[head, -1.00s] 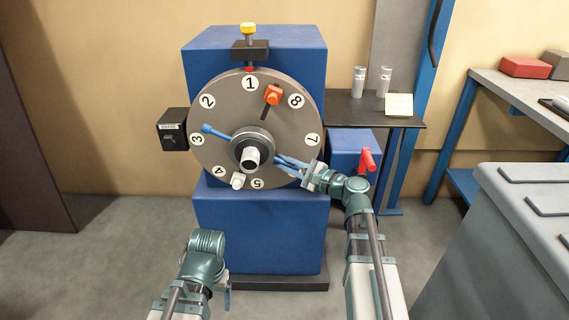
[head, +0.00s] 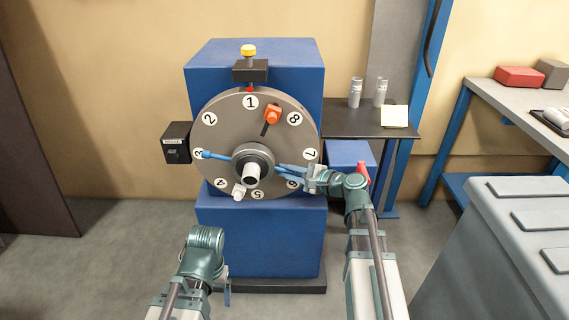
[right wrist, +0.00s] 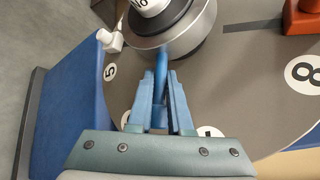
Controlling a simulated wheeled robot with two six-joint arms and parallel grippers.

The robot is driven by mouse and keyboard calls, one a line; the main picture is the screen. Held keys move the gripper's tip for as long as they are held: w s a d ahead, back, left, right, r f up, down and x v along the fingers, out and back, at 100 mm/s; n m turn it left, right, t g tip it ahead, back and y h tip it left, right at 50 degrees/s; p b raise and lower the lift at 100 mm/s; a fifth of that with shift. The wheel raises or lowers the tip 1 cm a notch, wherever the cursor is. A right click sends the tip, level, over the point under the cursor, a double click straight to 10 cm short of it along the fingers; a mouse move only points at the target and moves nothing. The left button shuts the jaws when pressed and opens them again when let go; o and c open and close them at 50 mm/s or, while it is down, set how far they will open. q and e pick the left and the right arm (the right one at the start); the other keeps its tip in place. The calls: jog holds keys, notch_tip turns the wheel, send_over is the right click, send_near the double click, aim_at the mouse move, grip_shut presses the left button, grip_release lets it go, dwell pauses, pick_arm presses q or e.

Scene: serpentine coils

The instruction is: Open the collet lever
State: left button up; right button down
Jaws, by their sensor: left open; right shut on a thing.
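The collet lever is a blue bar (head: 222,156) through the grey hub (head: 253,165) of the round numbered disc. Its blue ball end (head: 206,154) points left beside number 3. My right gripper (head: 287,170) is shut on the lever's opposite arm, right of the hub, partly covering number 6. In the right wrist view the two blue fingers (right wrist: 160,90) close on either side of the blue lever arm (right wrist: 161,62), close to the hub (right wrist: 180,35). My left gripper (head: 228,290) is open and empty, low in front of the machine; its fingers are mostly hidden.
The grey disc (head: 225,125) carries an orange block (head: 272,114) and a white knob (head: 239,190). A black box (head: 176,143) sits at its left. A red lever (head: 363,172) stands behind my right arm. A grey cabinet (head: 500,250) is at right; floor at left is clear.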

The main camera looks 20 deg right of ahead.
jog(key=r+n+g+h+p, duration=0.1)
jog(key=r+h+p, duration=0.1)
jog(key=p, duration=0.3)
jog(key=r+n+g+h+p, duration=0.1)
jog(key=r+h+p, duration=0.1)
jog(key=p, duration=0.4)
jog(key=a+r+n+g+h+p, duration=0.1)
jog(key=r+h+p, duration=0.1)
jog(key=r+p, duration=0.2)
jog(key=shift+w+g+p, duration=0.15)
jog(key=shift+g+p, duration=0.15)
jog(key=shift+p, duration=0.4)
jog(key=shift+w+a+r+n+g+h+p, duration=0.1)
jog(key=shift+a+r+n+g+h+p, duration=0.15)
jog(key=shift+h+p, duration=0.35)
jog(key=shift+a+r+n+g+h+p, duration=0.2)
jog(key=shift+n+h+p, duration=0.2)
jog(key=shift+p, duration=0.4)
jog(key=c, duration=0.8)
grip_release()
jog(key=shift+c, duration=0.2)
